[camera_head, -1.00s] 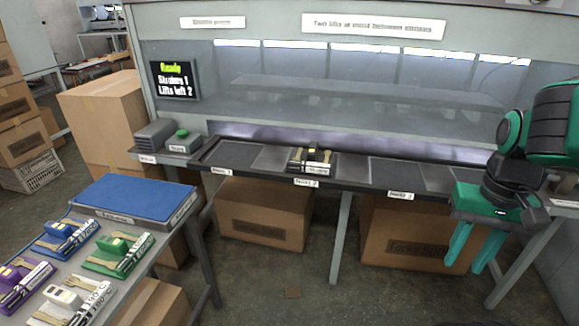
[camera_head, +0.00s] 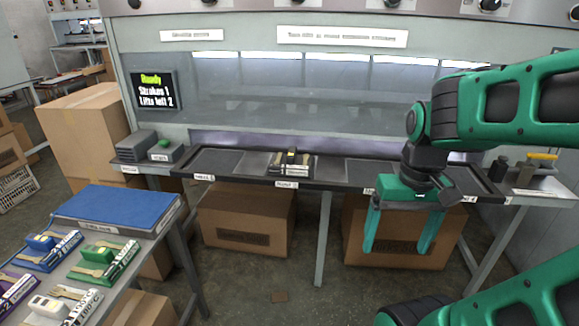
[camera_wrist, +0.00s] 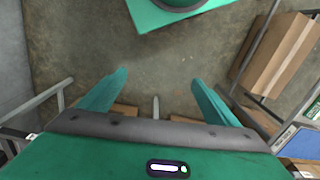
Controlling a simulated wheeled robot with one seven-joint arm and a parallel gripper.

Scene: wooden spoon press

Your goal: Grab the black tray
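The black tray (camera_head: 291,163) sits on the long dark bed of the press, at the middle nest. It carries a black block with a yellowish part and a white label on its front. My gripper (camera_head: 396,249) hangs with its fingers pointing down, to the right of the tray and in front of the bed. The fingers are spread and nothing is between them. The wrist view also shows my open gripper (camera_wrist: 157,85) above bare floor. The black tray cannot be made out in the wrist view.
A side table at left holds a blue mat (camera_head: 118,209) and blue, green, purple and white trays (camera_head: 107,263). Cardboard boxes (camera_head: 246,222) stand under the bed. A screen (camera_head: 154,91) reads Ready.

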